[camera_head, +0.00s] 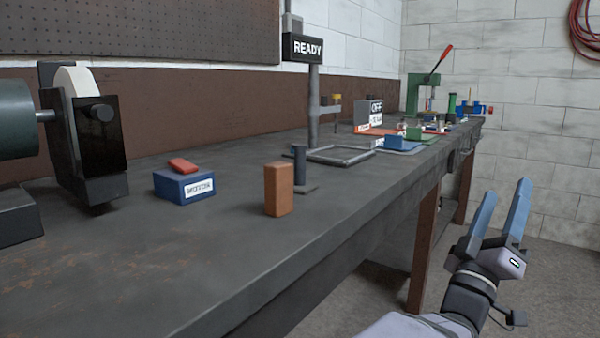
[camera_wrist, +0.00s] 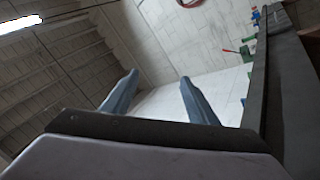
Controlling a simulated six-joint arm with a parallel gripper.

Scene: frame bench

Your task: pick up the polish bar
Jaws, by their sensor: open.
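An orange-brown block, which looks like the polish bar (camera_head: 279,189), stands upright on the dark workbench (camera_head: 215,245) near its front edge, in the middle of the head view. My gripper (camera_head: 507,189) is off the bench's front side at the right of the head view, with its blue fingers apart and pointing up. Nothing is between the fingers. The gripper is well to the right of the bar and not touching it. The wrist view shows the open fingers (camera_wrist: 159,76) against the wall; I do not see the bar there.
A grinder with a pale wheel (camera_head: 78,88) stands at the left. A blue labelled box (camera_head: 184,187) with a red top is left of the bar. A dark post (camera_head: 299,168) stands close behind it. A READY sign (camera_head: 303,48) and several tools stand farther back.

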